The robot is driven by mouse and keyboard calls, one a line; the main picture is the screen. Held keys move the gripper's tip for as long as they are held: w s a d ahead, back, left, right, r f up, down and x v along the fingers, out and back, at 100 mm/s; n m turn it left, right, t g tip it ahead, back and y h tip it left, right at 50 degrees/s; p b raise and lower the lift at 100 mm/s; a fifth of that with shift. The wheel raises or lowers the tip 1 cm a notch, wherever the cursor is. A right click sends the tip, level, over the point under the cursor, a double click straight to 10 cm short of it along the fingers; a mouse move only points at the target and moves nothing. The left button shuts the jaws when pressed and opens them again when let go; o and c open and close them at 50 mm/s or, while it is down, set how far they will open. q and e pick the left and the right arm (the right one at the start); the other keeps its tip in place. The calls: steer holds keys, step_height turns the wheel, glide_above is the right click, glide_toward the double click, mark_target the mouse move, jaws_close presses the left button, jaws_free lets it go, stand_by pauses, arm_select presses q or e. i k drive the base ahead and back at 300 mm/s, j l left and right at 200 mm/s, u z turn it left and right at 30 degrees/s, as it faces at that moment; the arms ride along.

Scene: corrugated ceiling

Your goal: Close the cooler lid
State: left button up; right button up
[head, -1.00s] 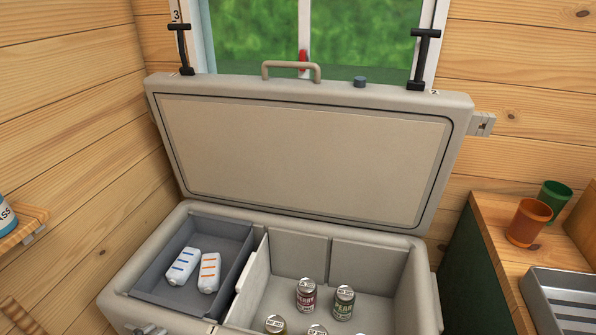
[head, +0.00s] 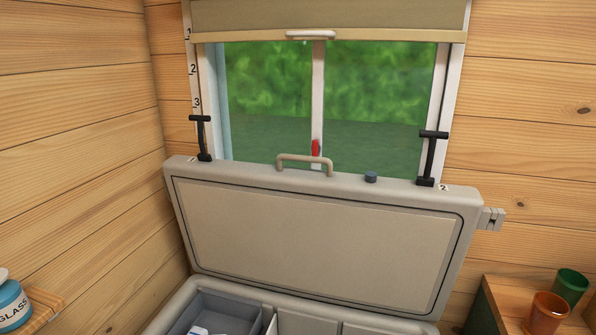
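The cooler lid (head: 318,235) stands open, leaning back in front of the window, with its inner panel facing me. A beige handle (head: 305,160) and a small blue-grey knob (head: 371,177) sit on its top edge. Black T-shaped latches (head: 202,138) and (head: 431,158) stand up at its two top corners. The cooler body (head: 165,312) shows only its back part at the bottom of the view, with a grey tray (head: 222,310) at left and pale compartments beside it. The cooler's front is out of view. Neither of my grippers is in view.
A window (head: 290,100) with a partly lowered blind (head: 345,18) is behind the lid. A wooden shelf (head: 48,305) with a blue jar (head: 12,303) is at left. A counter (head: 505,292) with an orange cup (head: 545,314) and a green cup (head: 570,287) is at right.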

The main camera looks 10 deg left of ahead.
mark_target(389, 246)
steer(key=k+l+z, duration=0.15)
steer(key=k+z, duration=0.2)
steer(key=k, duration=0.15)
steer(key=k+l+z, duration=0.35)
steer(key=k+j, duration=0.05)
steer(key=k, duration=0.05)
